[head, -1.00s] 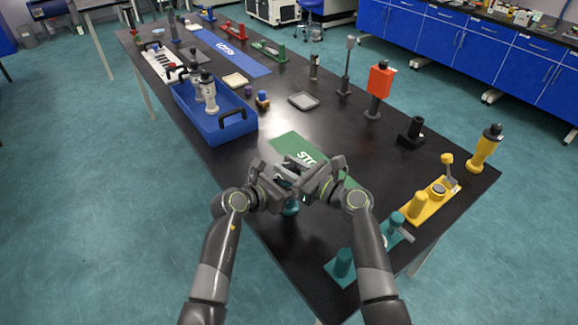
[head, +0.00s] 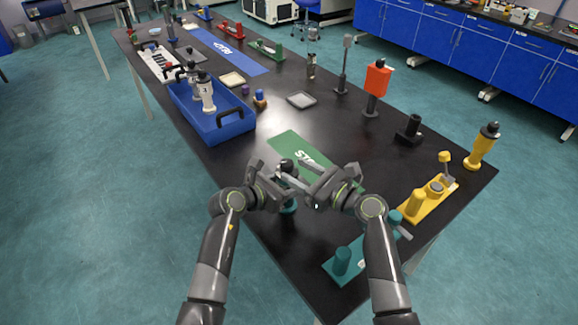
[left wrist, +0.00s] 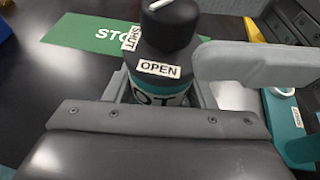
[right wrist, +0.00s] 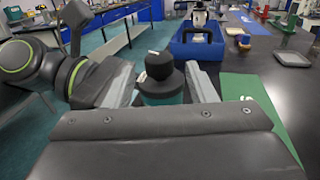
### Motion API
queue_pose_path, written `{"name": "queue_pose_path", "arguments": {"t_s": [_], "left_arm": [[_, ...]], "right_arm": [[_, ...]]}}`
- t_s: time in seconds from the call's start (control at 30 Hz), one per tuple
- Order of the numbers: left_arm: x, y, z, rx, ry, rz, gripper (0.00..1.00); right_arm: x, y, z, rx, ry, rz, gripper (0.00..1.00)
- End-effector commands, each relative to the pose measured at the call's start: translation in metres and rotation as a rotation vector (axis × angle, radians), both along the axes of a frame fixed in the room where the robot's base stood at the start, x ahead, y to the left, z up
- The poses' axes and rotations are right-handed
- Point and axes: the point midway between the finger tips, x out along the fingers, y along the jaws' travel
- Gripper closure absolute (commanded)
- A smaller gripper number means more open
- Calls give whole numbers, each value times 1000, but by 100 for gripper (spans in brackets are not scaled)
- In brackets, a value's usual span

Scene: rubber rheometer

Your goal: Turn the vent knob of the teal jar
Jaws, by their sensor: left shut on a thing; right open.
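The teal jar (head: 288,207) stands upright near the front edge of the table, with a dark cap and a black vent knob (head: 287,165) on top. In the left wrist view the knob (left wrist: 168,22) carries a white line, and OPEN and SHUT labels show on the dark cap below. My left gripper (head: 274,184) is shut on the jar's body. My right gripper (head: 303,182) is open beside the jar; in the right wrist view the jar (right wrist: 160,88) shows between and beyond its fingers. One right finger (left wrist: 250,61) reaches close to the cap in the left wrist view.
A green mat (head: 290,142) lies just behind the jar. A teal stand (head: 343,264) and a yellow stand (head: 431,205) are to the right. A blue tray (head: 212,128) with bottles is at the left. The table middle is mostly clear.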

Motion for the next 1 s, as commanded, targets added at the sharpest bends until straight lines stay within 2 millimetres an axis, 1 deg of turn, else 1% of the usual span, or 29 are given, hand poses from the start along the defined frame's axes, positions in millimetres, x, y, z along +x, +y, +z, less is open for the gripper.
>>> {"name": "queue_pose_path", "arguments": {"t_s": [0.03, 0.2, 0.4, 0.53, 0.83, 1.0], "left_arm": [[0, 0, 0, 0, 0, 0, 76], [0, 0, 0, 0, 0, 0, 76], [0, 0, 0, 0, 0, 0, 76], [0, 0, 0, 0, 0, 0, 76], [0, 0, 0, 0, 0, 0, 76], [0, 0, 0, 0, 0, 0, 76]], "right_arm": [[-8, -10, -1, -2, 0, -1, 49], [-31, -38, -1, -3, 1, -2, 49], [-47, -58, -1, -3, 1, 0, 49], [-51, -62, -1, -1, 2, 1, 49], [-51, -63, 0, 0, 1, 1, 50], [-44, -62, -4, -11, 9, 58, 50]]}}
